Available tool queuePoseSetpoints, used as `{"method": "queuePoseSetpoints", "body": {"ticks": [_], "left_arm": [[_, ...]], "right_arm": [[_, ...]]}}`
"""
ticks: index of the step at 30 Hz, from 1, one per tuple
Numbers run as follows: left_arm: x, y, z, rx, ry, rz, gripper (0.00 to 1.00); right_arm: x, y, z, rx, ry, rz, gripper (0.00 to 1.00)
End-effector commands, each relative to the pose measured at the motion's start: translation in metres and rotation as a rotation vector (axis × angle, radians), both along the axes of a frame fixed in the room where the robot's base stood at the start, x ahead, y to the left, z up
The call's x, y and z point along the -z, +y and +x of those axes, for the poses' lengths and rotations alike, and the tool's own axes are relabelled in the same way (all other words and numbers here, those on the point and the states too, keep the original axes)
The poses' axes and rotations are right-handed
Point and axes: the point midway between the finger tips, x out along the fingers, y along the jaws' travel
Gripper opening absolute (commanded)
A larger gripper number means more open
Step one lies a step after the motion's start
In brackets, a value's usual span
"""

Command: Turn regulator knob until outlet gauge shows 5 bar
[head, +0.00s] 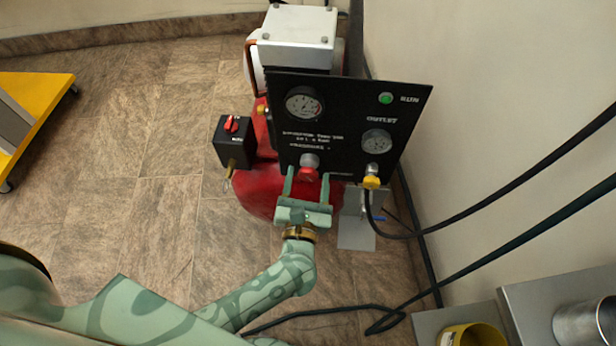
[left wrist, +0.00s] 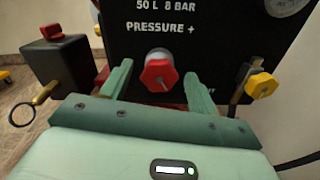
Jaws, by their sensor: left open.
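The red regulator knob (head: 308,173) sits at the lower edge of the black panel (head: 342,131). It also shows in the left wrist view (left wrist: 160,75), below the words "PRESSURE +". My left gripper (head: 307,180) is open, with one finger on each side of the knob; in the left wrist view (left wrist: 158,82) gaps show between the fingers and the knob. The outlet gauge (head: 376,141) is on the right of the panel, under the word "OUTLET"; its needle is too small to read. Another gauge (head: 305,104) is at the panel's upper left. My right gripper is not in view.
A yellow knob (head: 371,182) sits right of the red knob. A black switch box (head: 234,141) with a red switch stands left of the panel. A red tank (head: 262,188) is behind. A green light (head: 385,98) shows by "RUN". Black hoses run along the right wall.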

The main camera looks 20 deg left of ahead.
Motion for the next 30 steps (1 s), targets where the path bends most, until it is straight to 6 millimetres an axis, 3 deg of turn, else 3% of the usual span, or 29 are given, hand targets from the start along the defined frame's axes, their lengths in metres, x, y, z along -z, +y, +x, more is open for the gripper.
{"method": "queuePoseSetpoints", "body": {"ticks": [10,11,15,20,27,30], "left_arm": [[0.0,0.001,0.006,0.001,0.0,0.001,0.6],[0.0,0.001,0.006,0.001,0.0,0.001,0.55],[0.0,0.001,0.005,0.001,0.0,0.001,0.16],[-0.001,0.001,0.005,0.001,0.007,0.025,0.16],[-0.004,0.0,0.006,0.001,0.098,0.347,0.16],[-0.001,0.0,0.006,0.001,0.116,0.407,0.16]], "right_arm": [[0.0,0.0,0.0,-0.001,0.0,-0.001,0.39],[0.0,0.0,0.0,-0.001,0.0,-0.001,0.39],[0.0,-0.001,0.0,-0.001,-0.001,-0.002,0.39],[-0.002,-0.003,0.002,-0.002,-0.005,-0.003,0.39],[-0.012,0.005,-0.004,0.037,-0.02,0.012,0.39],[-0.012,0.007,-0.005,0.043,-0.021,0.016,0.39]]}}
